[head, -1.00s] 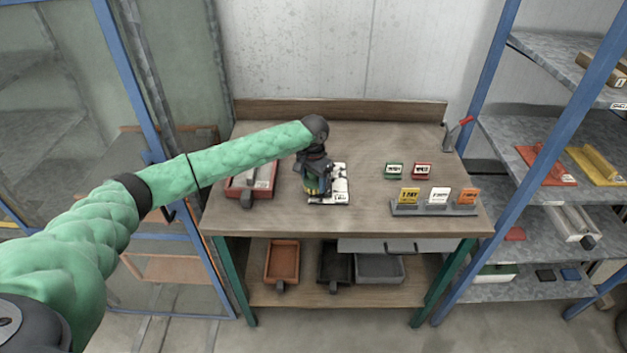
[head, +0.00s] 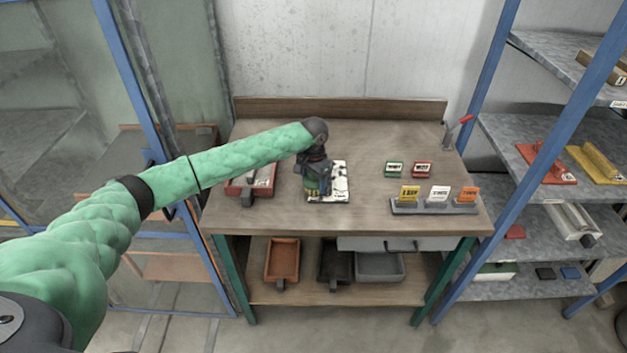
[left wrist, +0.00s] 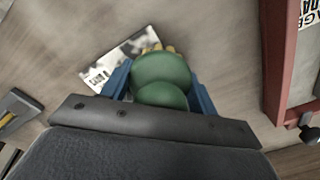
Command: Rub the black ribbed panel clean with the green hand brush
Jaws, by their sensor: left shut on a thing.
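The panel (head: 342,190) lies flat on the workbench, left of its middle. Its visible part is black and largely covered in white patches, with a lettered strip along one edge. It also shows in the left wrist view (left wrist: 112,62). My left gripper (head: 316,184) is shut on the green hand brush (left wrist: 160,80), between its blue fingers. Pale yellow bristles show at the brush's far edge. The brush is over the left part of the panel and hides it; whether the bristles touch cannot be told. My right gripper is not in view.
A red tray (head: 238,188) stands left of the panel. The bench (head: 365,150) is bare behind the panel. Blue-framed shelves flank it.

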